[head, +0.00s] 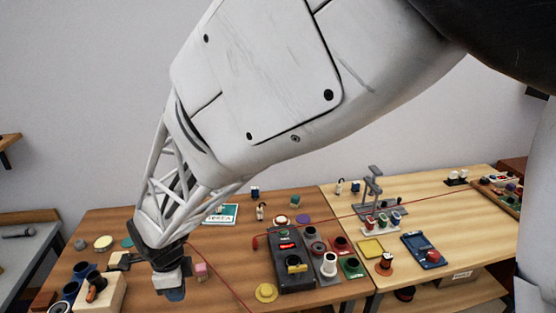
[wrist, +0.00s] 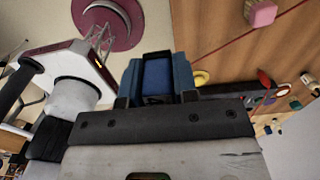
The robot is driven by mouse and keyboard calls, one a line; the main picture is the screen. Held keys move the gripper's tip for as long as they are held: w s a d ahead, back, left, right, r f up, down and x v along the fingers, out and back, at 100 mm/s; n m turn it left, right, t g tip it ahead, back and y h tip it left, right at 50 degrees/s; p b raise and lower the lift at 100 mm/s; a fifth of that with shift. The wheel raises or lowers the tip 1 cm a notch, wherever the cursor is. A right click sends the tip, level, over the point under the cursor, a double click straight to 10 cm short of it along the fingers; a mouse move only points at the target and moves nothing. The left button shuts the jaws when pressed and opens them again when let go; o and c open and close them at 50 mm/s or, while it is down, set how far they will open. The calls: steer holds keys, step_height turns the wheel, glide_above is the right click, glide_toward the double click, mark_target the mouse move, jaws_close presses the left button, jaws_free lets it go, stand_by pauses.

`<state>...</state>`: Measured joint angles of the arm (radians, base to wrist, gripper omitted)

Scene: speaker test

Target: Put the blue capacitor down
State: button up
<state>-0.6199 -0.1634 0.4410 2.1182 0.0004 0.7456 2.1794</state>
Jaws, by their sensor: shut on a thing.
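My gripper (head: 174,290) hangs low over the front left part of the brown wooden table (head: 225,285) in the head view. In the wrist view my gripper (wrist: 157,76) has its two bluish fingers on either side of a dark blue block-like thing, the blue capacitor (wrist: 158,73). The gripper is shut on it. In the head view the fingers and the capacitor run together, so its lower end and any gap to the table cannot be told.
A pink cube (head: 201,269) lies just right of my gripper. A wooden block (head: 102,293) and blue cups (head: 84,270) stand to the left. A dark tester (head: 290,262), a yellow disc (head: 266,292) and a red cable (head: 222,271) are to the right. Bare wood shows between cube and tester.

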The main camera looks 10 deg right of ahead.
steer(key=w+d+r, duration=0.1)
steer(key=w+d, duration=0.5)
steer(key=w, duration=0.5)
steer(key=w+d+r, duration=0.2)
steer(key=w+d, duration=0.4)
steer(key=w, duration=0.5)
steer(key=w+d, duration=1.5)
steer(key=d, duration=0.3)
steer(key=w+d+f, duration=0.1)
steer(key=w+d, duration=0.3)
steer(key=d, duration=1)
steer(key=w+d, duration=0.4)
steer(key=d, duration=1.1)
steer(key=d+f, duration=0.2)
steer(key=d, duration=1.9)
steer(key=shift+s+d+f, duration=0.1)
steer(key=shift+s+f, duration=0.1)
steer(key=shift+f, duration=0.95)
steer(key=shift+s+f, duration=0.2)
steer(key=shift+f, duration=0.95)
steer(key=shift+f, duration=0.15)
